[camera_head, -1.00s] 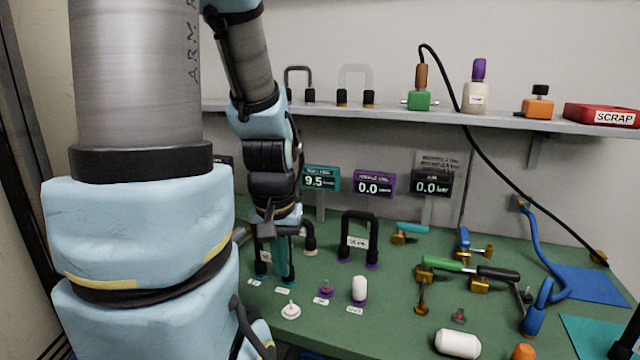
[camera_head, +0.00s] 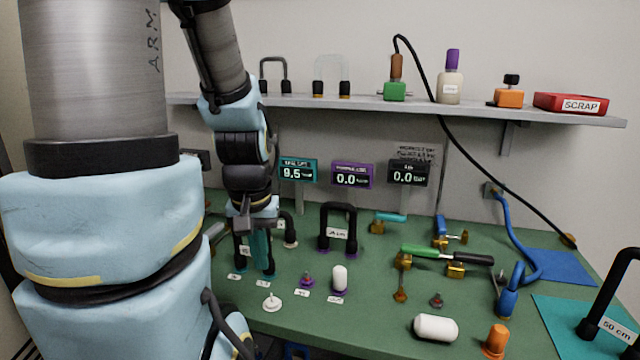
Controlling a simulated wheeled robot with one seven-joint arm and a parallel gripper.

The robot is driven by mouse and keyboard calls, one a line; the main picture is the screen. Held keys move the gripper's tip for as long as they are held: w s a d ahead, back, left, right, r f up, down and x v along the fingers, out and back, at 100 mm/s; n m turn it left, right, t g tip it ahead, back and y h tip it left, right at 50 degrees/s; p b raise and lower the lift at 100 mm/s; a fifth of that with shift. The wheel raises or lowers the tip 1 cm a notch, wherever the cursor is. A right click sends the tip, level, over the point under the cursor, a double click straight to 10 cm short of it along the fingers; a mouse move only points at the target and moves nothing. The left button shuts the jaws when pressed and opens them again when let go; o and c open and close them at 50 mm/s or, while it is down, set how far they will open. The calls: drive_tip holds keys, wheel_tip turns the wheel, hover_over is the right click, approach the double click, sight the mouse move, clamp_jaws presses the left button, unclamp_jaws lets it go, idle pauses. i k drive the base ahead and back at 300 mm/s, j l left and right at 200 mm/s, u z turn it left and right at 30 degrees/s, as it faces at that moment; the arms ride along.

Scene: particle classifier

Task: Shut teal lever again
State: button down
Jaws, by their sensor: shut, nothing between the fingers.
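The teal lever (camera_head: 390,217) sits on a brass valve (camera_head: 378,227) at the back of the green bench. Its handle points sideways to the right. My gripper (camera_head: 257,222) is well left of it, over the bench's left part, and does not touch it. The gripper is shut with nothing held. It is right above a teal upright piece (camera_head: 261,252) beside a black arch; I cannot tell whether they touch. The fingertips are hard to make out.
A labelled black arch (camera_head: 325,228) stands between my gripper and the teal lever. A blue-handled valve (camera_head: 441,228) and a green-handled valve (camera_head: 425,251) lie to the lever's right. Display panels (camera_head: 352,176) stand behind. White and purple pieces (camera_head: 339,279) occupy the front.

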sight(379, 216)
drive_tip(key=k+l+u, duration=0.25)
drive_tip(key=l+u, duration=0.3)
drive_tip(key=l, duration=0.15)
drive_tip(key=k+l+u, duration=0.2)
drive_tip(key=l, duration=0.15)
drive_tip(key=i, duration=0.1)
